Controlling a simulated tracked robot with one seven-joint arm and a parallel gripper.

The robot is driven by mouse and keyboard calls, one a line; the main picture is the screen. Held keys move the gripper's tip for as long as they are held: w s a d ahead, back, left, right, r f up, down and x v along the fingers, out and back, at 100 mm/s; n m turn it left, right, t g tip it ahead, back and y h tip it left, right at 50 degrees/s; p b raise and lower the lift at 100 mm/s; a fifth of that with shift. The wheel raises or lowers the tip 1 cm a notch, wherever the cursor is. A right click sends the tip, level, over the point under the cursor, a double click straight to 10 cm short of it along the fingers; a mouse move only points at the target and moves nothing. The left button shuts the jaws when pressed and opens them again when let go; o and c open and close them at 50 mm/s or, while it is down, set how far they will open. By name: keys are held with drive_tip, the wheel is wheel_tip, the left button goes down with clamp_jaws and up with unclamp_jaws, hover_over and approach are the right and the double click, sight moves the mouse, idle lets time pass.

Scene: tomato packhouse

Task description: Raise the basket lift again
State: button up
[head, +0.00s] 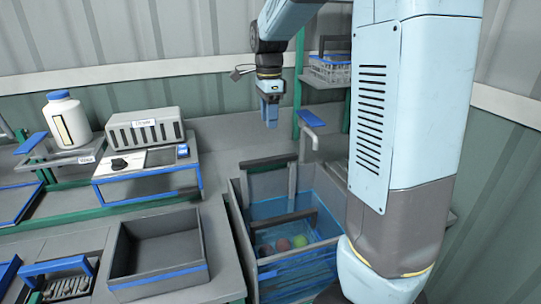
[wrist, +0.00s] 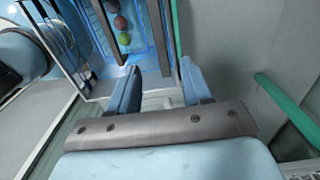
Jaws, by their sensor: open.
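A grey-walled tank (head: 236,215) with blue water stands at the centre of the head view. Red and green tomatoes (head: 283,245) lie low inside it, under a grey bar; they also show at the top of the wrist view (wrist: 119,22). A grey frame (head: 268,164) rises at the tank's back edge. A blue paddle handle (head: 311,118) stands on a grey post behind the tank; I cannot tell whether it belongs to the lift. My gripper (head: 270,122) points down, open and empty, above the back of the tank and left of the handle. Its two fingers (wrist: 158,85) are apart.
A grey box with a dial (head: 145,165) and a white jar (head: 67,120) stand on the left bench. An empty grey tray (head: 160,277) is at front left. A white wire basket (head: 330,70) sits on a shelf at the back right, close behind my arm.

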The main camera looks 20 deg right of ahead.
sight(270, 158)
wheel_tip(270, 158, down, 13)
drive_tip(key=shift+f, duration=0.1)
idle(0.4)
clamp_jaws()
idle(0.4)
drive_tip(key=shift+d, duration=0.15)
